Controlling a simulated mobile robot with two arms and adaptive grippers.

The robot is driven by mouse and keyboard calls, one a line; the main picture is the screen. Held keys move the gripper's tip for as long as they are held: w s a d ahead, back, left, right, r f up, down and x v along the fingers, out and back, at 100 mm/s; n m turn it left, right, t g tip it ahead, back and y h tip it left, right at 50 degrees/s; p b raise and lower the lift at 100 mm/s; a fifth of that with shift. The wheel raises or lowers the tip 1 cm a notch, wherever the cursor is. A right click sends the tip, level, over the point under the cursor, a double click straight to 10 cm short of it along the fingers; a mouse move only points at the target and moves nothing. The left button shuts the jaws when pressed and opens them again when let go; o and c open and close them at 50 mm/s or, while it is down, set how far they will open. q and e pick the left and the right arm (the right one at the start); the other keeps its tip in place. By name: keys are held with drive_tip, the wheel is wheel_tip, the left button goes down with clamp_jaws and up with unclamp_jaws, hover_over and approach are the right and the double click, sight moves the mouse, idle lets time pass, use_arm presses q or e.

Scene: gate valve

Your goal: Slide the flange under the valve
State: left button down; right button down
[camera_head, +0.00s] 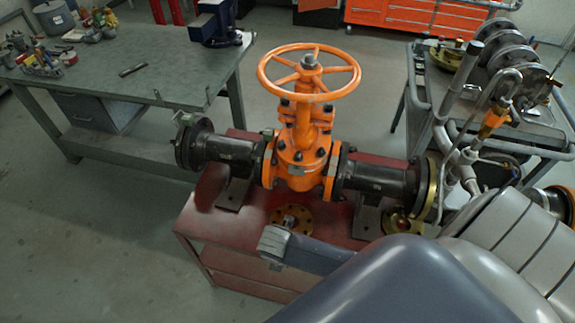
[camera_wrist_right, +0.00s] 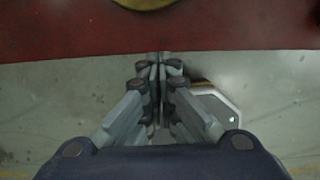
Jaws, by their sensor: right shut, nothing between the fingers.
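The orange gate valve (camera_head: 303,140) with its handwheel sits between two dark pipe sections above a red bench. A round brass-yellow flange (camera_head: 303,222) lies flat on the bench top just in front of the valve body. Part of a yellow disc, which looks like this flange, shows at the top edge of the right wrist view (camera_wrist_right: 145,3). My right gripper (camera_wrist_right: 160,60) is shut and empty, with its tips near the bench's front edge, apart from the disc. In the head view my own arm mostly hides its fingers. My left gripper is not in view.
The red bench (camera_head: 212,205) has bare top around the flange, with pipe supports (camera_head: 235,192) on both sides. Another brass piece (camera_head: 398,222) lies at the right support. A grey workbench (camera_head: 140,65) with tools stands left, and a loaded cart (camera_head: 540,130) stands right.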

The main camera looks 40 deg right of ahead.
sight(296, 223)
drive_tip(key=w+d+f, duration=0.2)
drive_tip(key=f, duration=0.1)
drive_tip(key=w+d+f, duration=0.1)
drive_tip(key=shift+d+f+p, duration=0.15)
drive_tip(key=shift+f+p, duration=0.15)
drive_tip(key=shift+p, duration=0.05)
drive_tip(key=shift+w+d, duration=0.2)
drive_tip(key=shift+d, duration=0.1)
drive_tip(key=w+d, duration=0.3)
drive_tip(key=w+d+b, duration=0.1)
drive_tip(key=w+d, duration=0.2)
drive_tip(key=d, duration=0.1)
drive_tip(key=shift+w+d, duration=0.2)
drive_tip(key=shift+d, duration=0.05)
drive_tip(key=shift+w+d, duration=0.2)
drive_tip(key=shift+d, duration=0.1)
drive_tip(key=shift+s+a, duration=0.1)
drive_tip(key=shift+s, duration=0.05)
